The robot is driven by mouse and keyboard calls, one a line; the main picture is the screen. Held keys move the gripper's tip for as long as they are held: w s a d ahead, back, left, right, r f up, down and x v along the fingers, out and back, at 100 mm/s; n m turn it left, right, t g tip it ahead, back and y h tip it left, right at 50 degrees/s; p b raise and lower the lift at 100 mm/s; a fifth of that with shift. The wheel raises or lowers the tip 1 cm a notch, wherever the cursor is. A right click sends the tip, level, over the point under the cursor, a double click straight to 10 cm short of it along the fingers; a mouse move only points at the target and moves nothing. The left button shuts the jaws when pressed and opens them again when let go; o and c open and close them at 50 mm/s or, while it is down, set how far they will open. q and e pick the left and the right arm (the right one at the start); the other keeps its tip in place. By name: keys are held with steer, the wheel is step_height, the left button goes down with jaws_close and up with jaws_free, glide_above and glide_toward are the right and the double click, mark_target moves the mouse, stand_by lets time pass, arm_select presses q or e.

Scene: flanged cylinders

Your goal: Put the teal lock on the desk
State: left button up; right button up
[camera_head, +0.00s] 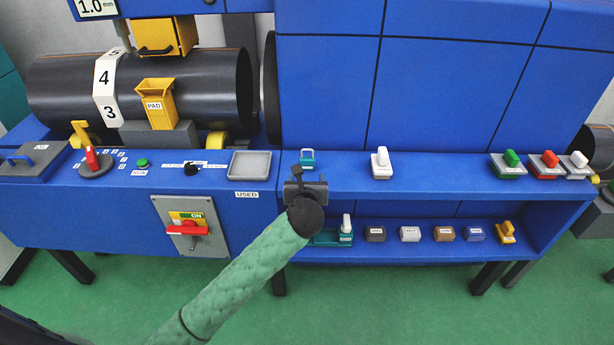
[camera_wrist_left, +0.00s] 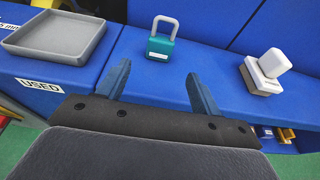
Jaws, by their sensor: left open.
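The teal lock (camera_head: 307,162) stands upright on the blue desk top (camera_head: 340,183), right of the grey tray. It has a teal body and a pale shackle. In the left wrist view the lock (camera_wrist_left: 161,42) stands beyond the fingertips, roughly between them and clear of them. My left gripper (camera_head: 306,181) is open and empty at the desk's front edge, in front of the lock; its two fingers also show in the left wrist view (camera_wrist_left: 157,70). My right gripper is not in view.
A grey tray (camera_head: 249,165) sits left of the lock, above a USED label. A white-handled block (camera_head: 381,163) stands to the right. The lower shelf (camera_head: 400,253) holds several small blocks and a teal-based item (camera_head: 345,234).

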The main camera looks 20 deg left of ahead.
arm_select(q)
steer(key=s+d+f+n+g+h, duration=0.2)
steer(key=s+f+n+g, duration=0.4)
steer(key=s+f+n, duration=1)
steer(key=s+d+f+n+g+h, duration=0.1)
steer(key=s+f+n+g, duration=0.2)
steer(key=s+n, duration=0.4)
steer(key=s+d+f+n+g+h, duration=0.1)
steer(key=s+f+n, duration=0.5)
steer(key=s, duration=1)
steer(key=n+g+h, duration=0.1)
steer(key=g, duration=0.1)
steer(key=shift+s+d+f+n+g, duration=0.2)
steer(key=shift+d+f+n+g, duration=0.1)
steer(key=shift+d+n, duration=0.1)
